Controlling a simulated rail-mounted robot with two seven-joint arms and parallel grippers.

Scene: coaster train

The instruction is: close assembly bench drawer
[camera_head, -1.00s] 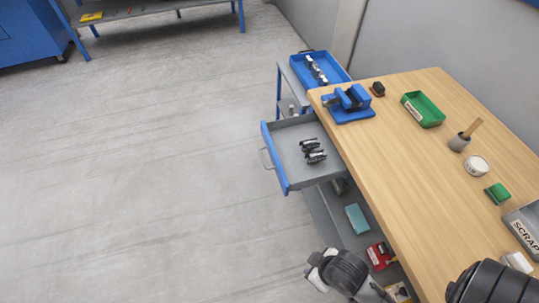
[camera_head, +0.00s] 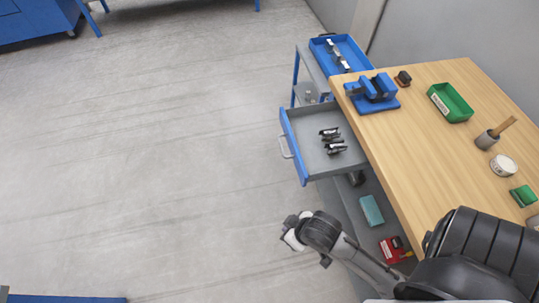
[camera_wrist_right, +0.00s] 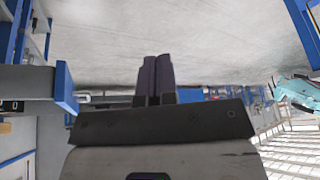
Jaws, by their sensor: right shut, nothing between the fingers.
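The bench drawer (camera_head: 311,120) is pulled out from the left side of the wooden assembly bench (camera_head: 425,150). It has a blue front, a grey inside and a pale bar handle (camera_head: 286,147). Several small black parts (camera_head: 333,142) lie in it. My right gripper (camera_head: 290,236) is over the floor, below the drawer in the head view and apart from it. In the right wrist view its dark fingers (camera_wrist_right: 154,75) are together and empty. A blue panel with a grey handle, seemingly the drawer front (camera_wrist_right: 65,88), shows to their left. My left gripper is not in view.
A blue vise (camera_head: 373,92) and a green tray (camera_head: 449,102) stand on the bench. A lower shelf holds a teal box (camera_head: 371,210) and a red item (camera_head: 392,249). A blue tray (camera_head: 340,54) sits behind the drawer. The floor to the left is clear.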

